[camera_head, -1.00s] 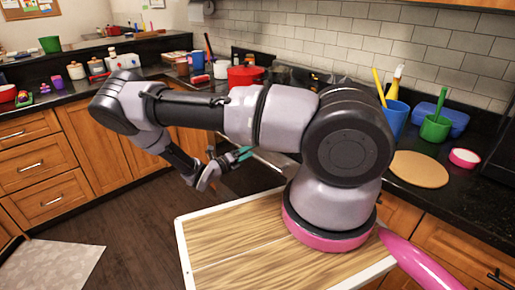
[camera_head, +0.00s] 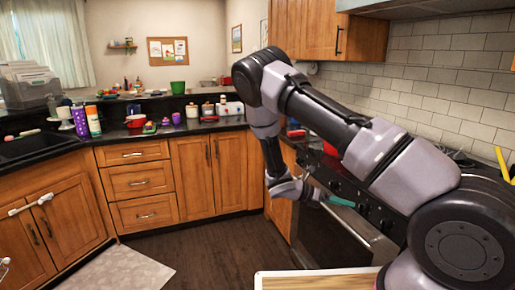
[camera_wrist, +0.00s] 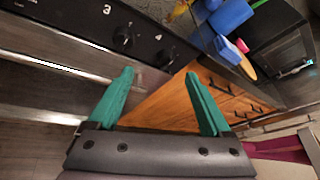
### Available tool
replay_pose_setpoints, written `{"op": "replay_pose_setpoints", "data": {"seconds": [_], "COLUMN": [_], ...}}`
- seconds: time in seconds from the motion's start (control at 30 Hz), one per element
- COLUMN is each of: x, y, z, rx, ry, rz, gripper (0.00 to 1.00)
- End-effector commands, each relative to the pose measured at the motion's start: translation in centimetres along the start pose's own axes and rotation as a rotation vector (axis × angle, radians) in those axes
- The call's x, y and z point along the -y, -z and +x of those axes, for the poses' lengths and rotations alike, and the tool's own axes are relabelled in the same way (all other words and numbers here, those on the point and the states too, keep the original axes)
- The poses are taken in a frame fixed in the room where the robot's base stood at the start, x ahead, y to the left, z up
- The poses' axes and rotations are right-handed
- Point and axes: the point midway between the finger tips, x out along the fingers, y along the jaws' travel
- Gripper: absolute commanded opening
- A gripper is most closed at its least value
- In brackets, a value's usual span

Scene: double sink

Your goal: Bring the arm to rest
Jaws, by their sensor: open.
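My gripper (camera_wrist: 162,103) is open in the wrist view, its two green fingers apart with nothing between them. In the head view my gripper (camera_head: 345,203) hangs in front of the oven, partly hidden by its own wrist. My arm rises from the lower right, stretches across to the left and folds down at the elbow.
The oven front (camera_head: 335,215) with its knobs stands close behind my gripper; its knobs (camera_wrist: 122,38) also show in the wrist view. Wooden cabinets (camera_head: 190,172) line the back. A sink (camera_head: 35,146) lies at the far left. The dark floor (camera_head: 215,240) in the middle is clear.

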Motion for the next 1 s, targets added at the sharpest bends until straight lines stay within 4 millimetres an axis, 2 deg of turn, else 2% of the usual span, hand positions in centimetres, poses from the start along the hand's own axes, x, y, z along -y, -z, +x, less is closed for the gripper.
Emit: {"op": "replay_pose_setpoints", "data": {"seconds": [0.03,0.57,1.0], "x": [1.1,12.8,24.5], "y": [-1.1,-10.1,-17.1], "z": [-0.6,-7.5,-13.2], "rx": [-0.077,-0.794,-1.339], "ry": [0.004,0.154,0.361], "rz": [0.09,1.009,1.693], "gripper": [0.83,0.83,0.83]}}
